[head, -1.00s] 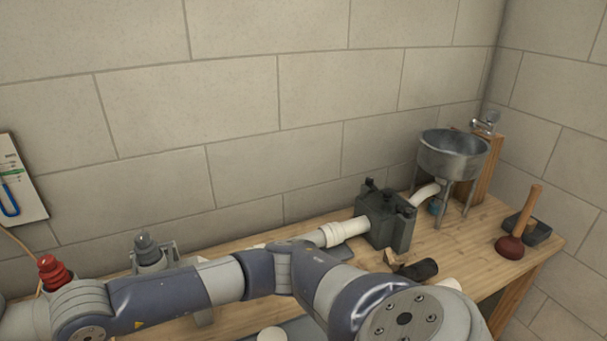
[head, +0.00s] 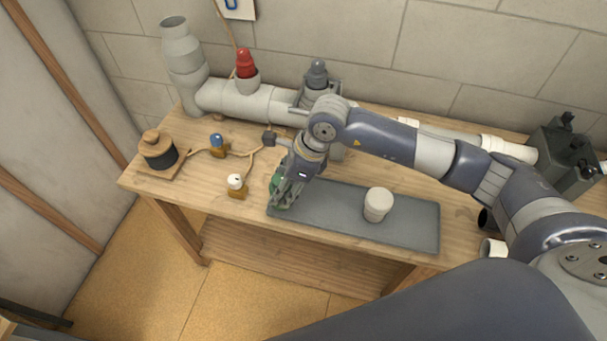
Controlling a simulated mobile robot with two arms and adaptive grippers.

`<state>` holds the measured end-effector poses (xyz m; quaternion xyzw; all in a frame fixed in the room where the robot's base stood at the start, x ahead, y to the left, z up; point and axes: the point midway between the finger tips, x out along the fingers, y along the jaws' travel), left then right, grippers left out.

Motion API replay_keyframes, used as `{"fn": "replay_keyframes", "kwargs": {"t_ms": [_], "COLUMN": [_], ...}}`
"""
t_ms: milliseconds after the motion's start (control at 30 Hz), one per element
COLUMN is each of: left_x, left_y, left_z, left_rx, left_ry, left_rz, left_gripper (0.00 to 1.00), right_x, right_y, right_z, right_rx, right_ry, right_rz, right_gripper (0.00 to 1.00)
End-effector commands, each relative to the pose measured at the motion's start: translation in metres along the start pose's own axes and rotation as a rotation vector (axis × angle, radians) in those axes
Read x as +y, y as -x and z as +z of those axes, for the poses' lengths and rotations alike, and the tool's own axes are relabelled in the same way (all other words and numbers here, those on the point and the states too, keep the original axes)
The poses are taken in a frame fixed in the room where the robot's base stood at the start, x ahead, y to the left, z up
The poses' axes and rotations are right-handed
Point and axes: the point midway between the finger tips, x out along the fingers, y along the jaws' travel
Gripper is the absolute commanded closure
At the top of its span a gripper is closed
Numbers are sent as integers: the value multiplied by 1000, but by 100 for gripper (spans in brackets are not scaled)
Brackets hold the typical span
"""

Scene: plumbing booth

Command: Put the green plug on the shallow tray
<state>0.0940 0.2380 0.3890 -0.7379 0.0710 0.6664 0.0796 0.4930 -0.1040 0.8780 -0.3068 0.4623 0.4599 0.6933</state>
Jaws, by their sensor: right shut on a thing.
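The shallow tray (head: 332,212) is a flat dark grey slab along the front of the wooden bench. My right gripper (head: 284,193) is over the tray's left end, pointing down. It is shut on the green plug (head: 277,182), which shows only in part between and beside the fingers. The plug is at the tray's left end; I cannot tell whether it touches the tray. My left gripper is not in view.
A white cylindrical cap (head: 378,204) stands on the tray right of its middle. Left are a blue-topped valve (head: 218,145), a white-topped valve (head: 236,185) and a black, wood-topped cylinder (head: 158,150). A large grey pipe (head: 235,99) with a red plug (head: 246,65) runs behind.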

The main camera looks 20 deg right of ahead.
Motion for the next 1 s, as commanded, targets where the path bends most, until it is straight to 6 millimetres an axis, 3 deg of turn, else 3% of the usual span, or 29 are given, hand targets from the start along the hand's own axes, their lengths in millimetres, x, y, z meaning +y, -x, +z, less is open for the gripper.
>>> {"fn": "replay_keyframes", "kwargs": {"t_ms": [100,300,467,700,1000], "left_x": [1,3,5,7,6], "left_y": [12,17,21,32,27], "left_z": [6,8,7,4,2], "left_rx": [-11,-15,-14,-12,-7], "left_ry": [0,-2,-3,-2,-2], "left_rz": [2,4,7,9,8], "left_gripper": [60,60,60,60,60], "right_x": [-24,-43,-45,-45,-45], "right_y": [9,11,6,-21,-25], "right_z": [-17,-34,-38,-49,-50], "right_rx": [0,-3,-3,-4,-4], "right_ry": [-5,0,0,0,1], "right_rz": [-3,-2,0,0,-2], "right_gripper": [96,96,96,96,96]}}
